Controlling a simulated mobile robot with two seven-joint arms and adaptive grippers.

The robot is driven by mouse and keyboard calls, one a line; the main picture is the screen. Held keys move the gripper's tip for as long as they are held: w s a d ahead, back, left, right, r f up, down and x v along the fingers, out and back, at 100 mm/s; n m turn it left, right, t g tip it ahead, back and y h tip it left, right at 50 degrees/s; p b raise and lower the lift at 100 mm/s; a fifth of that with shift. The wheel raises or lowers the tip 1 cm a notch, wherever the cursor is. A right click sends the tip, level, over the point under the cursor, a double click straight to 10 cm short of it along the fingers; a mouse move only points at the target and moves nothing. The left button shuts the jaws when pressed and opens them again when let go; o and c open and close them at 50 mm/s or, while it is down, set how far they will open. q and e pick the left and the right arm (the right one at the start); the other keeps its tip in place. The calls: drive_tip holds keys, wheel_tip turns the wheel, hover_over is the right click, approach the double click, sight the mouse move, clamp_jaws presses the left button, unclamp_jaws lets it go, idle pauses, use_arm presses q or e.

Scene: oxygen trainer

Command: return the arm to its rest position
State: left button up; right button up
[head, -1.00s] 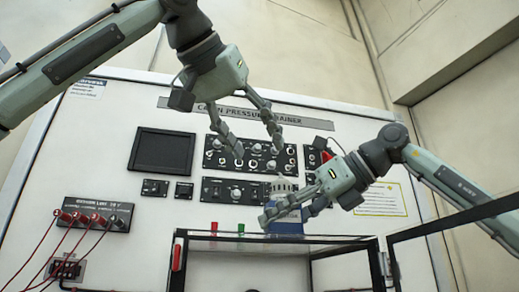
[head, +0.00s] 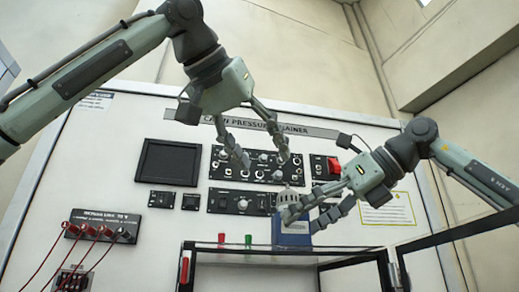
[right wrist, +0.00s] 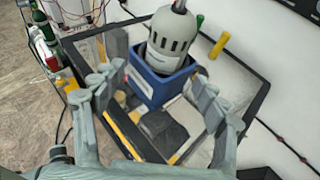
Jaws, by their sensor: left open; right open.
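My left gripper (head: 262,161) hangs from the upper left in the head view. Its fingers are spread and empty in front of the trainer panel (head: 110,165). My right gripper (head: 302,217) comes in from the right, overlapping a blue holder (head: 290,233) in that view. In the right wrist view its fingers (right wrist: 158,98) are wide apart, with nothing gripped. The blue holder (right wrist: 158,86) with a grey slotted cylinder (right wrist: 172,42) in it shows beyond and between them. The cylinder (head: 290,194) is partly covered by right fingers in the head view.
A dark-framed clear case (head: 285,257) stands below the panel, with another framed pane (head: 465,239) at right. Red leads (head: 44,258) hang at left. Red (head: 221,238) and green (head: 248,241) pieces are near the case. Bottles (right wrist: 42,22) stand upper left in the wrist view.

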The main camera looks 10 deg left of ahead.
sight(285, 191)
drive_tip(key=v, duration=0.8)
drive_tip(key=x, duration=1.1)
drive_tip(key=shift+a+f, duration=0.1)
drive_tip(key=shift+a, duration=0.15)
use_arm(q)
drive_tip(key=x, duration=0.5)
drive_tip(key=shift+d, duration=0.1)
use_arm(e)
drive_tip(key=shift+w, duration=0.2)
use_arm(q)
drive_tip(key=shift+w+d+f, duration=0.15)
drive_tip(key=shift+w+f, duration=0.1)
drive_tip(key=shift+w, duration=0.25)
use_arm(e)
drive_tip(key=shift+a, duration=0.1)
